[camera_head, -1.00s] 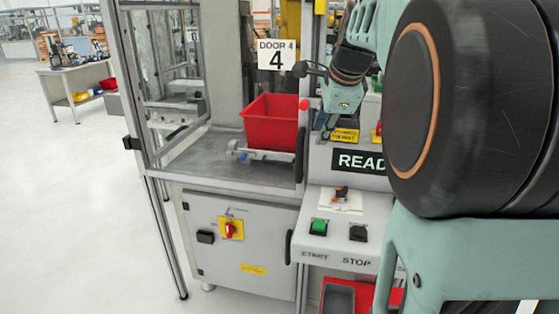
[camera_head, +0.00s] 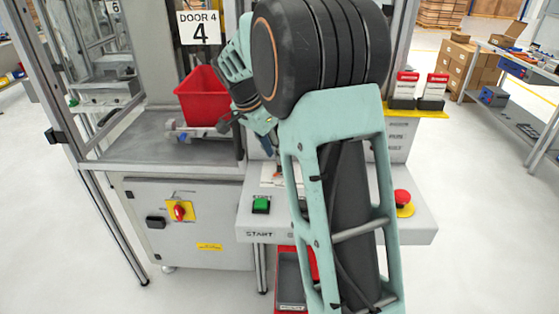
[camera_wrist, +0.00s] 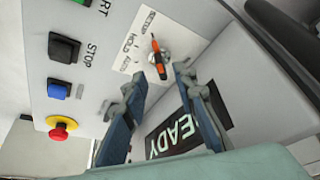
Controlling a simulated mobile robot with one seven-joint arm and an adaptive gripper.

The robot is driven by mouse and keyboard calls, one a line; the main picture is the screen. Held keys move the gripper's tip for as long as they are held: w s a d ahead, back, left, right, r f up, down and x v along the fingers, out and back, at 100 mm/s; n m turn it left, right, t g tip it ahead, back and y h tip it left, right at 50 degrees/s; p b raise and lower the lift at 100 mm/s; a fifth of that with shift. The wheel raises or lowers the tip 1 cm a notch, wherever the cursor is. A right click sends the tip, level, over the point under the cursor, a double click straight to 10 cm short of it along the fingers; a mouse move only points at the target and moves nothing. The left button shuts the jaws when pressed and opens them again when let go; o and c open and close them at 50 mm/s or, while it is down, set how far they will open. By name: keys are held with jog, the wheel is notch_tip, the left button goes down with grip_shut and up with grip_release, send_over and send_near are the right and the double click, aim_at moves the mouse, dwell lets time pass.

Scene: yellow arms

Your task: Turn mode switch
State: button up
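The mode switch (camera_wrist: 158,62) is a small rotary knob with a black and orange handle on a white label plate (camera_wrist: 136,42) in the wrist view. In the head view my gripper (camera_head: 267,142) is over the sloped panel, partly hidden by my arm, which also covers most of the switch.
The panel has a green start button (camera_head: 261,204), a black stop button (camera_wrist: 64,47), a blue button (camera_wrist: 59,89) and a red emergency stop (camera_head: 402,197). A READY display (camera_wrist: 176,135) lies beside the fingers. A red bin (camera_head: 204,95) stands left. A red-handled switch (camera_head: 180,211) is on the cabinet.

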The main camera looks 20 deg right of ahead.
jog(key=shift+x, duration=2.25)
jog(key=shift+c, duration=0.2)
grip_shut()
